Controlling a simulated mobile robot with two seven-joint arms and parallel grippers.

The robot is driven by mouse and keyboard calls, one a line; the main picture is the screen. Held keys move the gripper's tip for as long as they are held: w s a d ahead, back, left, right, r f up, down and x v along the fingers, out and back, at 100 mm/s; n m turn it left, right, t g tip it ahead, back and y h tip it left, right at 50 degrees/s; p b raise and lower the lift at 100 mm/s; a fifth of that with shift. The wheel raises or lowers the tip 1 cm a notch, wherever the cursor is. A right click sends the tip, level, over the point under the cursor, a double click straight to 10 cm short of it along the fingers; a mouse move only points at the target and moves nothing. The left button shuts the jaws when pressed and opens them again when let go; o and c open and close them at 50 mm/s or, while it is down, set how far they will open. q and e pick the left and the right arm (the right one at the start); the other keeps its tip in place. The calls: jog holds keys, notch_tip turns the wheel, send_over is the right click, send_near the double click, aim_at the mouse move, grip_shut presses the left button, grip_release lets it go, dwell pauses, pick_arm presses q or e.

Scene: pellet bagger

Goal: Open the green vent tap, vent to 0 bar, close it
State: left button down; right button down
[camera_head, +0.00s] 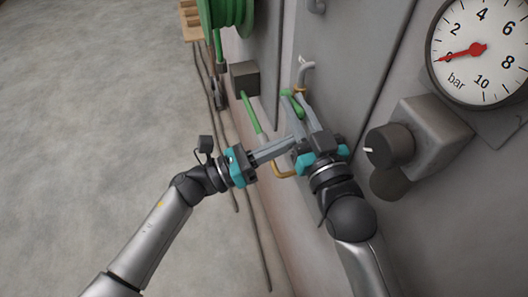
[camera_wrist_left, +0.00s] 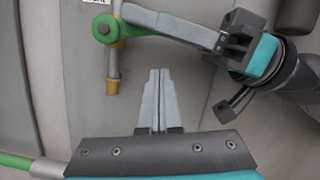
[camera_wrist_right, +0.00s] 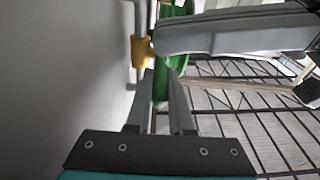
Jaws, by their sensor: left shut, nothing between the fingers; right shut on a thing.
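The green vent tap (camera_head: 288,94) is on the grey machine panel; its round green hub also shows in the left wrist view (camera_wrist_left: 106,30), above a brass outlet (camera_wrist_left: 113,86). My right gripper (camera_head: 302,100) is shut on the tap's green lever, which its fingers largely hide. My left gripper (camera_head: 298,139) is shut and empty, just below the tap and close to the right gripper's body. The pressure gauge (camera_head: 482,72) at top right has its red needle pointing left, below the 2, at about 0 bar.
A black knob (camera_head: 388,146) on a grey box (camera_head: 437,128) sticks out right of my right gripper. A green hose reel (camera_head: 228,12) and a small dark box (camera_head: 244,78) are at upper left. Open floor is left.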

pick_arm(q)
jog(key=shift+w+a+r, duration=0.15)
jog(key=shift+w+r, duration=0.05)
jog(key=shift+r, duration=0.6)
jog(key=shift+w+a+r, duration=0.15)
jog(key=shift+w+r, duration=0.05)
jog(key=shift+r, duration=0.6)
jog(key=shift+w+r, duration=0.1)
jog(key=shift+r, duration=0.65)
pick_arm(e)
jog(key=c, duration=0.8)
grip_release()
jog(key=shift+f, duration=0.15)
jog(key=shift+f, duration=0.1)
